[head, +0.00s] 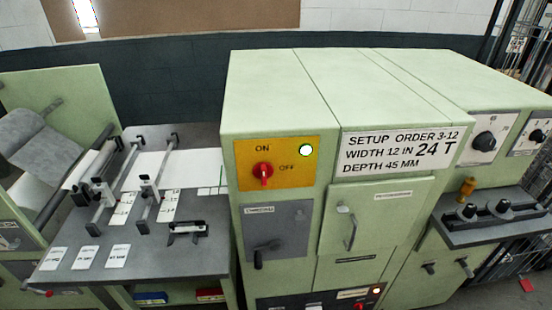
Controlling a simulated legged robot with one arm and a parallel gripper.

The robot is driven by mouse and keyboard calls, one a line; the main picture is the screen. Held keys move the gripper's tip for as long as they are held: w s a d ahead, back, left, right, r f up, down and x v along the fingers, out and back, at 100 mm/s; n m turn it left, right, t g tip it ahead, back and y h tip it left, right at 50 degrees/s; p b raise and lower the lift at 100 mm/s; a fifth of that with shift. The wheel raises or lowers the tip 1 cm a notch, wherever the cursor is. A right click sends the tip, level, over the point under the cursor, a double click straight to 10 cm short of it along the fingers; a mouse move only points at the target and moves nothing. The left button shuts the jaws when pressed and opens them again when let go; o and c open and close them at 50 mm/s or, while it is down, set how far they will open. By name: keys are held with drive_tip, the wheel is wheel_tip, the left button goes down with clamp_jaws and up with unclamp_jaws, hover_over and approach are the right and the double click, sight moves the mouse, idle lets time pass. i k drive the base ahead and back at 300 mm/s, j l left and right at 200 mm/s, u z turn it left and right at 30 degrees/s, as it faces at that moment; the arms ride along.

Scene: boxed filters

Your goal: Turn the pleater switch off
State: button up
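A red rotary switch (263,171) sits on a yellow plate (308,177) on the front of the pale green cabinet in the middle. "ON" is printed above the switch and "OFF" to its right. The switch's handle looks upright, in line with "ON" rather than turned toward "OFF". A round lamp (306,150) at the plate's upper right glows whitish green. The plate has no machine name that I can read, so I cannot tell if it is the pleater's. My gripper is not in view.
A lower dark panel carries a lit lamp (377,290) and another red knob (359,305), cut by the frame edge. A grey panel with a dark handle (258,257) is below the yellow plate. A grey worktable (195,255) stands left; a control shelf (478,232) juts out right.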

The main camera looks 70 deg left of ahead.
sight(263, 171)
drive_tip(key=u, duration=2.5)
